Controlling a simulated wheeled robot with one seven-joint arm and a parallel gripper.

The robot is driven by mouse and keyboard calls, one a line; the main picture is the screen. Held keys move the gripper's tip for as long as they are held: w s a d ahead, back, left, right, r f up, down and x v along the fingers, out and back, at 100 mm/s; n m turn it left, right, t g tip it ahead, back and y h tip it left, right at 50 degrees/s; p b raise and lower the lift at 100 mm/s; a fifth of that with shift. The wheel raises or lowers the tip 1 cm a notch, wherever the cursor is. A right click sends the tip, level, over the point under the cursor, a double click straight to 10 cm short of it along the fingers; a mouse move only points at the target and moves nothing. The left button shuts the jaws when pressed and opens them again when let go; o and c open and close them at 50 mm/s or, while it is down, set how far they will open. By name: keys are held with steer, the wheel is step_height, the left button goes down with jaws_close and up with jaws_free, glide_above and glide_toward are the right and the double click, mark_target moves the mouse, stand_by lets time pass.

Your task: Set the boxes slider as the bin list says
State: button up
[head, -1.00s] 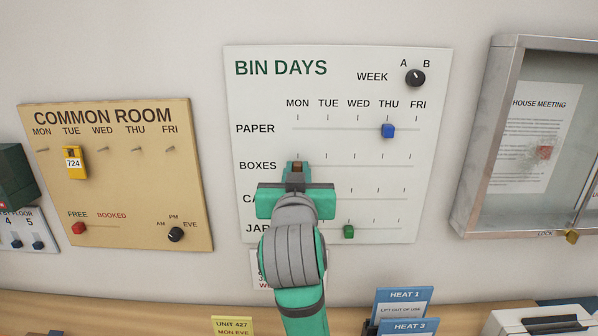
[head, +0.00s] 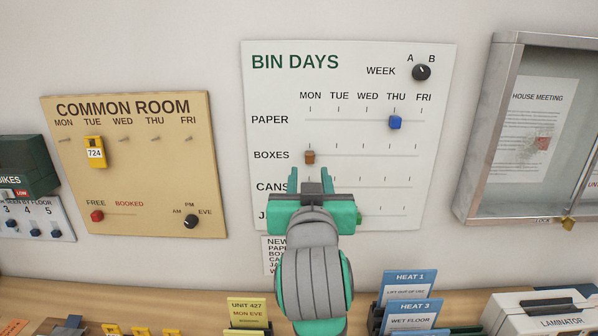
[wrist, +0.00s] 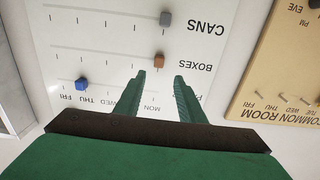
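The white BIN DAYS board (head: 440,150) hangs on the wall. Its brown boxes slider (head: 310,158) stands at the left end of its track, under MON. It also shows in the wrist view (wrist: 159,61), which sees the board upside down. My gripper (head: 310,178) is open and empty, its fingers just below the slider in the head view. In the wrist view, the fingertips (wrist: 160,76) are apart, with the slider clear beyond the gap. The bin list (head: 275,252) under the board is mostly hidden by my arm.
The blue paper slider (head: 395,122) is at THU. The grey cans slider (wrist: 166,19) and green jars slider (head: 359,216) are on tracks below. A common room board (head: 140,215) hangs left, a glass-fronted case (head: 478,130) right. Signs stand on the shelf below.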

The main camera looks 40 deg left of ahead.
steer(key=shift+v, duration=1.05)
steer(key=shift+a, duration=0.15)
steer(key=shift+w, duration=0.1)
